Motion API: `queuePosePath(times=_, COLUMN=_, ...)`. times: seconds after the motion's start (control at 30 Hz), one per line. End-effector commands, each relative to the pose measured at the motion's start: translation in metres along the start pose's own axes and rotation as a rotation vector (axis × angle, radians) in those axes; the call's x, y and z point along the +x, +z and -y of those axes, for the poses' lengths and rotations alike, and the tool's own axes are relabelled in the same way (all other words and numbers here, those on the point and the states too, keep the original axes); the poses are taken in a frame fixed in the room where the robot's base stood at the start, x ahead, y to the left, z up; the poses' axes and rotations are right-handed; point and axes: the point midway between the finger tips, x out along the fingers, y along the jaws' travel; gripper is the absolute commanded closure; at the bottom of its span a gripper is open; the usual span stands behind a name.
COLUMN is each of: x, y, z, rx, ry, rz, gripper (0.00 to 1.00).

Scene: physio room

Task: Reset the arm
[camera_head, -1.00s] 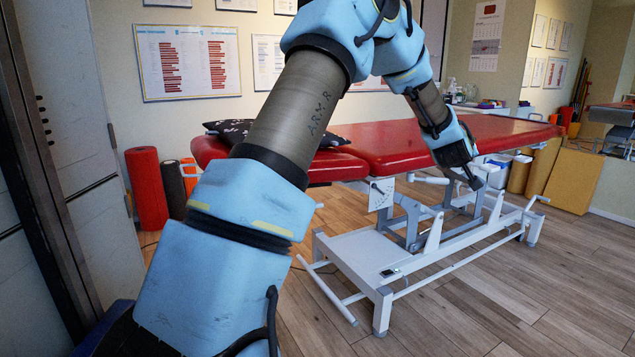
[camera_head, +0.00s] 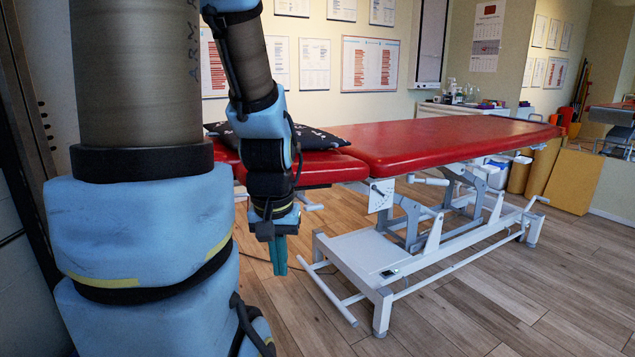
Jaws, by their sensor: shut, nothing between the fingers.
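My blue and grey arm fills the left of the view, its lower links large and close to the camera. My gripper (camera_head: 279,262) hangs at the arm's end, pointing down. Its teal fingers are together with nothing between them. It is in front of the near left end of the red treatment table (camera_head: 440,137) in the picture, above the wooden floor. I cannot tell how far it is from the table.
A black patterned pillow (camera_head: 309,137) lies on the table's left end. The table's white base frame (camera_head: 352,247) stands right of my gripper. Wooden floor (camera_head: 510,305) is clear at the front right. Brown panels (camera_head: 571,181) stand at the right.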

Motion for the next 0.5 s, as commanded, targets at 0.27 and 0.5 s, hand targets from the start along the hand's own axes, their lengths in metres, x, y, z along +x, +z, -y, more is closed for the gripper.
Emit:
queuePosePath(times=0.27, x=-0.071, y=-0.013, z=-0.002, rx=0.003, ry=0.001, rz=-0.006, gripper=1.0)
queuePosePath(times=0.5, x=-0.143, y=-0.023, z=-0.002, rx=0.003, ry=0.002, rz=-0.007, gripper=1.0)
